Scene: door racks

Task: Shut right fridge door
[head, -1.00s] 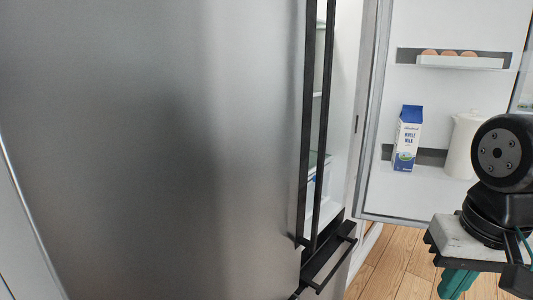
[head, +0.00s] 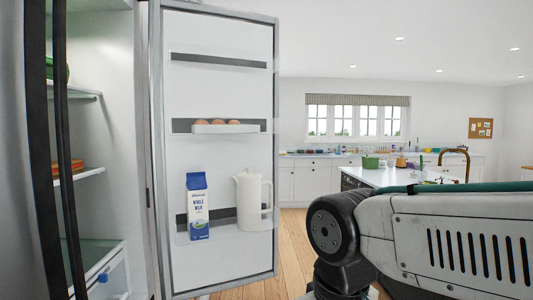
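The right fridge door (head: 220,85) stands wide open in the middle-left of the head view, its inner face toward me. Its shelves hold a tray of eggs (head: 220,127), a blue and white milk carton (head: 197,208) and a white pitcher (head: 250,200). The open fridge compartment (head: 112,145) shows to the left of the door. Part of my arm fills the lower right, to the right of the door and apart from it in the picture. My gripper is out of view.
At the far left is the other fridge door's edge with long black handle bars (head: 62,150). Wooden floor (head: 293,245) shows right of the door. Farther back are a kitchen island (head: 385,177), white cabinets (head: 306,182) and a window.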

